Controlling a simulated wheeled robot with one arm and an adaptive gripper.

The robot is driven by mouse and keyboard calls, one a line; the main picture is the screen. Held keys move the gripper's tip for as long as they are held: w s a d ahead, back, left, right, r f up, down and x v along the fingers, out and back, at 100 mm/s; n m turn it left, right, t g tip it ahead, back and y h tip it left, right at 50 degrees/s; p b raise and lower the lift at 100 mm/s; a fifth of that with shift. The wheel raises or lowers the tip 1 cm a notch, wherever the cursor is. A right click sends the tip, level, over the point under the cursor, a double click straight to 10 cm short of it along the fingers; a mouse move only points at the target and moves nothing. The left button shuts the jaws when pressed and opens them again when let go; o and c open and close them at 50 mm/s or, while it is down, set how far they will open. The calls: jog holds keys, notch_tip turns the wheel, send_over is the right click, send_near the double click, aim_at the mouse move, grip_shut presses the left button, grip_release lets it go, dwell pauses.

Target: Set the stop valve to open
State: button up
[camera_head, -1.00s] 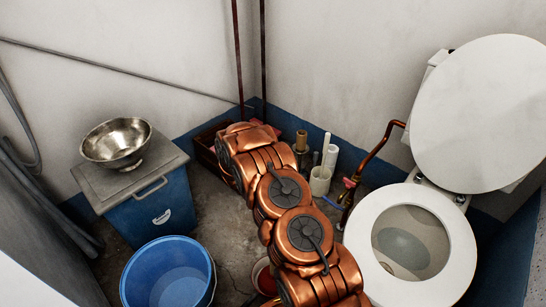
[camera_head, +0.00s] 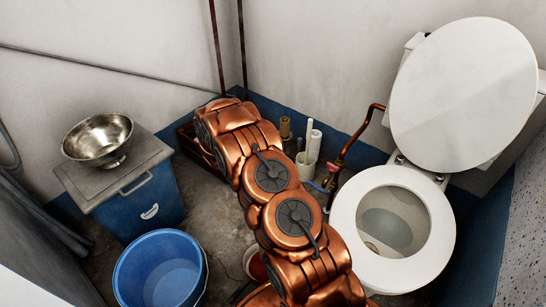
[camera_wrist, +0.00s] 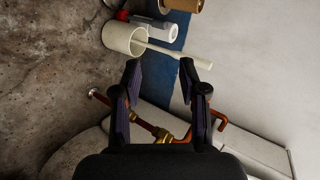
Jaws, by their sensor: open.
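The stop valve (camera_head: 328,182) is a small brass fitting on the copper pipe (camera_head: 350,150) at the left of the toilet, low by the blue wall band. In the wrist view the brass valve body (camera_wrist: 163,134) shows behind and between the finger bases, with copper pipe on both sides. Its handle setting cannot be told. My gripper (camera_wrist: 167,70) is open and empty, its two dark fingers apart. The fingers overlap parts of the pipe in the picture; contact cannot be told. In the head view my copper-coloured arm hides the gripper.
The toilet (camera_head: 345,225) with raised lid stands close right of the pipe. A pale holder (camera_head: 305,164) with a brush and brown bottles (camera_head: 285,128) stand left of the valve. A blue bucket (camera_head: 160,235) and blue bin (camera_head: 150,200) with a metal bowl (camera_head: 98,138) are at left.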

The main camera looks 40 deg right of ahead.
jog(key=s+d+f+m+g+h+b, duration=0.3)
jog(key=s+d+f+m+b, duration=0.25)
jog(key=s+f, duration=0.5)
jog(key=m+g+h+b, duration=0.2)
jog(key=m+g+b, duration=0.1)
jog(key=g+b, duration=0.1)
send_near(314, 185)
jog(key=d+f, duration=0.1)
jog(key=d, duration=0.1)
jog(key=shift+n, duration=0.25)
jog(key=shift+b+x, duration=1.15)
jog(key=shift+x, duration=2.95)
jog(key=shift+f, duration=0.1)
jog(key=shift+c, duration=0.2)
grip_shut()
